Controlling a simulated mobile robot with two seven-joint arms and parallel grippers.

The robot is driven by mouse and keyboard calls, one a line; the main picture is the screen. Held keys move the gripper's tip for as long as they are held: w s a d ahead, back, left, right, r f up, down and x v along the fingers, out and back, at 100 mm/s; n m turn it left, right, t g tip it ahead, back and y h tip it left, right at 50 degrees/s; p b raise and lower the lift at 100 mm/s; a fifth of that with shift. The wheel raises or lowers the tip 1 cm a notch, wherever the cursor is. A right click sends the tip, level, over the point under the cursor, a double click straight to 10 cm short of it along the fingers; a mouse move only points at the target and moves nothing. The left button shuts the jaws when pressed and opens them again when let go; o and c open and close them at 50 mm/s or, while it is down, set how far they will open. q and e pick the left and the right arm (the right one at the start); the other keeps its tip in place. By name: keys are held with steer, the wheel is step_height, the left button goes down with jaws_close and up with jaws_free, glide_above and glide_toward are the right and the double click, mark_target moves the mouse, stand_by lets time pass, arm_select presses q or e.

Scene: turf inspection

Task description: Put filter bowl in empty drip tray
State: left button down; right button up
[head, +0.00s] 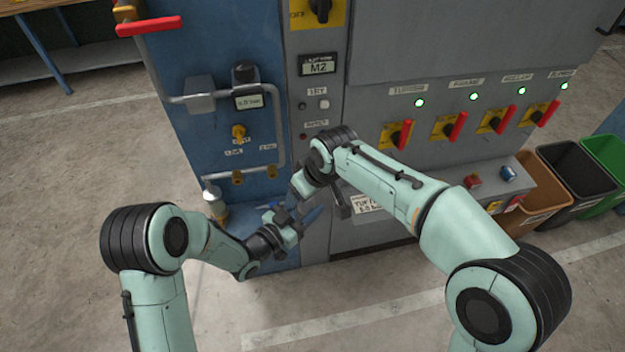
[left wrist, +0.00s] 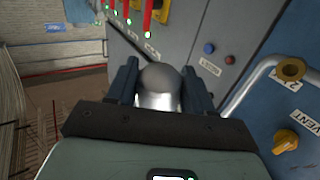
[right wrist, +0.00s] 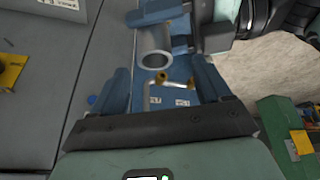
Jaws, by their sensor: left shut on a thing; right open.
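The filter bowl, a grey metal cup, shows in the right wrist view (right wrist: 153,47) with its open end toward that camera. In the left wrist view its rounded metal side (left wrist: 160,86) sits between the fingers. My left gripper (head: 297,215) is shut on it, in front of the blue cabinet. My right gripper (right wrist: 160,70) is open and empty; the bowl shows beyond its fingers, apparently not gripped by them. In the head view the bowl is mostly hidden by my grippers. I cannot make out a drip tray in any view.
The blue cabinet (head: 185,130) carries pipes, a gauge and a yellow valve (head: 238,131). An amber cup (head: 217,209) hangs under the left pipe. The grey panel (head: 385,75) has several red-handled switches. Brown, black and green bins (head: 612,160) stand at right. The floor at left is clear.

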steer(key=shift+x, duration=2.65)
steer(key=c, duration=1.1)
arm_select(q)
steer(key=shift+c, duration=1.8)
jaws_free()
arm_select(e)
steer(key=shift+c, duration=0.5)
